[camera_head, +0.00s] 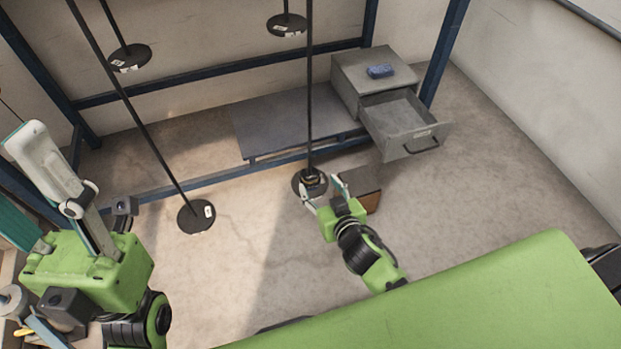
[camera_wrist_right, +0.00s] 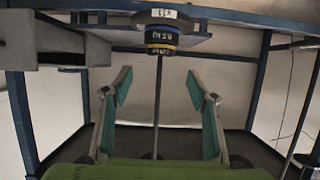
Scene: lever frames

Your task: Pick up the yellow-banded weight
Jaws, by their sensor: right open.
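The yellow-banded weight (camera_wrist_right: 161,36) is a small dark cylinder with white markings and a thin yellow band. In the head view the weight (camera_head: 312,176) shows small and dark at the disc. My right gripper (camera_head: 322,188) is open and empty just beside it. In the right wrist view the fingers (camera_wrist_right: 159,86) stand apart, with the rod between them and the weight beyond their tips. My left gripper (camera_head: 22,172) is at the far left, its fingers apart, away from the weight.
Other rods end in black discs (camera_head: 196,216). A grey cabinet (camera_head: 350,75) has a pulled-out drawer (camera_head: 402,120) and a blue item (camera_head: 380,71) on top. A brown box (camera_head: 365,183) stands close to my right gripper. Blue frame bars surround the area; floor at right is clear.

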